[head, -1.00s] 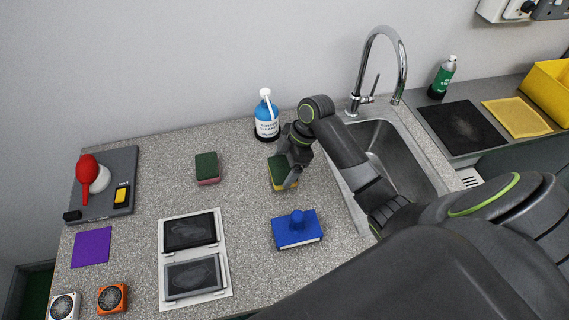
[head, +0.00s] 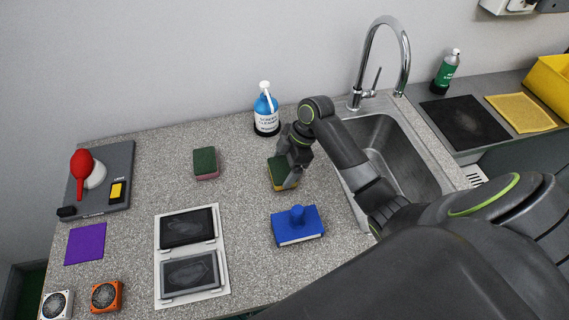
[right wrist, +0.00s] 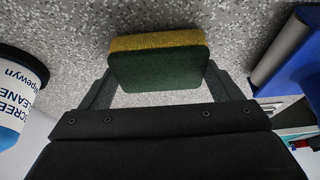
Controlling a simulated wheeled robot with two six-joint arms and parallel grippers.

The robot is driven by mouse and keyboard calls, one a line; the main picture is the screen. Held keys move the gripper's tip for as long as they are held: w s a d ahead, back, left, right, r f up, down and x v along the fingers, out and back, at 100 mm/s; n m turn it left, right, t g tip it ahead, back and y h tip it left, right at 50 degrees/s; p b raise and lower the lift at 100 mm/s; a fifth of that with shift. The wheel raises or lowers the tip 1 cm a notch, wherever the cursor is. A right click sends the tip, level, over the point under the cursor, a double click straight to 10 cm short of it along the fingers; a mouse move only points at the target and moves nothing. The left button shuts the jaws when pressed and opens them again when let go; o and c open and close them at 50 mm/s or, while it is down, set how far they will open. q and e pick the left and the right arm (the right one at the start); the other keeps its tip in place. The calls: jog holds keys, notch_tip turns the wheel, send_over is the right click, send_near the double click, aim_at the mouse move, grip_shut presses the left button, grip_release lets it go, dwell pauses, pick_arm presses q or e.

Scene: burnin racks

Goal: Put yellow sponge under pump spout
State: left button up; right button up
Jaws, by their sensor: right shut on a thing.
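The yellow sponge (head: 282,174) has a dark green scouring face and lies on the speckled counter at mid-right. My right gripper (head: 291,183) is at the sponge, with its fingers shut on it. In the right wrist view the sponge (right wrist: 158,62) sits between the two fingertips, green face towards the camera. The blue pump bottle (head: 266,110) with a white pump top stands upright behind the sponge near the wall. It also shows at the left edge of the right wrist view (right wrist: 14,100). My left gripper is not in view.
A pink and green sponge (head: 206,164) lies left of the gripper. A blue block with a knob (head: 297,225) is in front of it. The sink (head: 396,150) is to the right. A white panel with two dark screens (head: 157,262) lies at front left.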

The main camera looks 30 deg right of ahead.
jog(key=shift+f, duration=0.3)
jog(key=o, duration=0.8)
jog(key=b+v, duration=0.2)
jog(key=v, duration=1.5)
jog(key=shift+d, duration=0.2)
